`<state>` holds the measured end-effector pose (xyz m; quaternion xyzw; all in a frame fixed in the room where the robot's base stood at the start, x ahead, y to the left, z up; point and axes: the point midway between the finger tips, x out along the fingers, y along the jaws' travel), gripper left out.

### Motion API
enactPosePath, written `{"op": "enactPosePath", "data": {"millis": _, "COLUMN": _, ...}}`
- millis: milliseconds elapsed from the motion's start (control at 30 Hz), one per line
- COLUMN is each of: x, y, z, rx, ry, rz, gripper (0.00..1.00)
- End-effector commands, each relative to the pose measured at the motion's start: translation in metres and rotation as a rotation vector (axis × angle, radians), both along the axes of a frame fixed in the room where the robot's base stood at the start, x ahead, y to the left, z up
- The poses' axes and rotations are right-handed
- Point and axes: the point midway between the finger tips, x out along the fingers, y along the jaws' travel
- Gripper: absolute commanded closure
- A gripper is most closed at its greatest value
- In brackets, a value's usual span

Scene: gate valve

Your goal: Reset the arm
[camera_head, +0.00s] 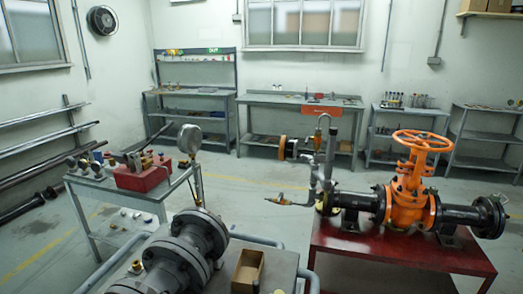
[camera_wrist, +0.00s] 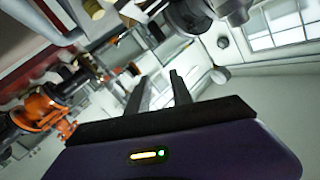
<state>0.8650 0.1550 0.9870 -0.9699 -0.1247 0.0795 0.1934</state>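My gripper (camera_wrist: 158,84) shows in the wrist view with its two dark fingers standing apart. I see nothing held between them. The gripper does not show in the head view. The orange gate valve (camera_head: 408,195) with its orange handwheel (camera_head: 422,141) sits in a black flanged pipe on the red table (camera_head: 400,252) at the right of the head view. In the wrist view the valve (camera_wrist: 40,108) is at the left, seen tilted, well apart from the fingers.
A grey flanged pipe (camera_head: 185,250) stands in the near foreground beside an open cardboard box (camera_head: 248,270). A grey cart (camera_head: 110,190) at the left carries a red toolbox (camera_head: 142,172). Workbenches (camera_head: 300,100) line the back wall. Floor is open in the middle.

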Motion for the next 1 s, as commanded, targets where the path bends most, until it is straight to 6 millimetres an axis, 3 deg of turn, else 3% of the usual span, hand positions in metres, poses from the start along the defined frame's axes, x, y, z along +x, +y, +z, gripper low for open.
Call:
{"op": "enactPosePath", "data": {"millis": 33, "x": -0.023, "y": -0.012, "z": -0.004, "rx": -0.025, "ry": -0.021, "rz": -0.015, "gripper": 0.73}}
{"op": "enactPosePath", "data": {"millis": 167, "x": -0.074, "y": -0.040, "z": 0.000, "rx": -0.094, "ry": -0.089, "rz": -0.053, "gripper": 0.73}}
{"op": "enactPosePath", "data": {"millis": 500, "x": -0.206, "y": -0.101, "z": 0.029, "rx": -0.272, "ry": -0.184, "rz": -0.148, "gripper": 0.73}}
{"op": "enactPosePath", "data": {"millis": 800, "x": -0.308, "y": -0.136, "z": 0.056, "rx": -0.372, "ry": -0.132, "rz": -0.197, "gripper": 0.73}}
{"op": "enactPosePath", "data": {"millis": 1000, "x": -0.362, "y": -0.150, "z": 0.051, "rx": -0.407, "ry": -0.004, "rz": -0.199, "gripper": 0.73}}
